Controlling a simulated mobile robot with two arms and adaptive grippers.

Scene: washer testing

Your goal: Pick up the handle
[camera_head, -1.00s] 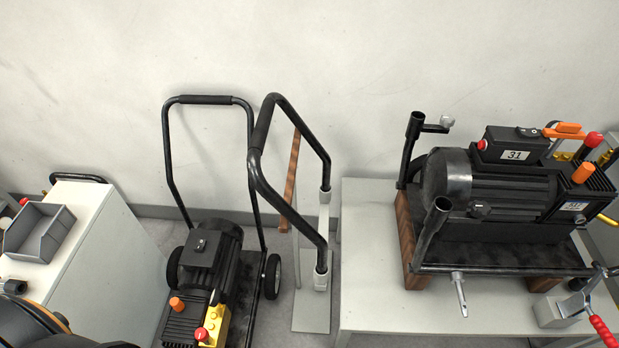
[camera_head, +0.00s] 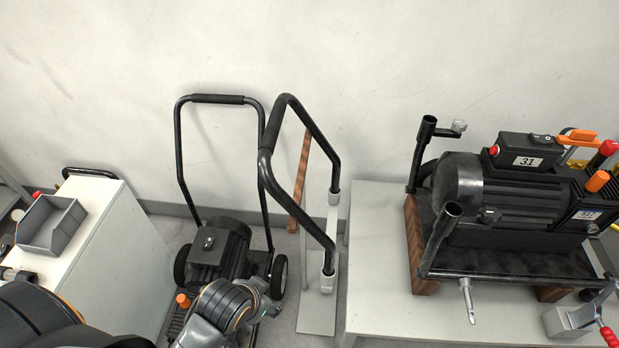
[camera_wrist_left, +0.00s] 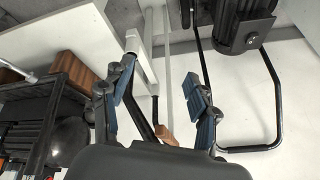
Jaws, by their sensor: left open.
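The handle (camera_head: 332,164) is a bent black tube with a dark grip along its left side. It rests on a pale grey stand (camera_head: 317,318) between the wheeled washer and the table. My left gripper (camera_head: 266,296) is low in front of the wheeled washer, left of the stand and apart from the handle. In the left wrist view the left gripper (camera_wrist_left: 160,92) is open with nothing clamped. A black tube of the handle (camera_wrist_left: 141,115) shows beyond the left finger, partly hidden by the gripper body. My right gripper is not in view.
A wheeled washer (camera_head: 222,246) with its own upright black push bar (camera_head: 178,150) stands left of the stand. A table (camera_head: 375,250) with washer 31 (camera_head: 500,200) on wooden blocks is at the right. A white cabinet (camera_head: 115,245) with a grey bin (camera_head: 70,235) is at the left.

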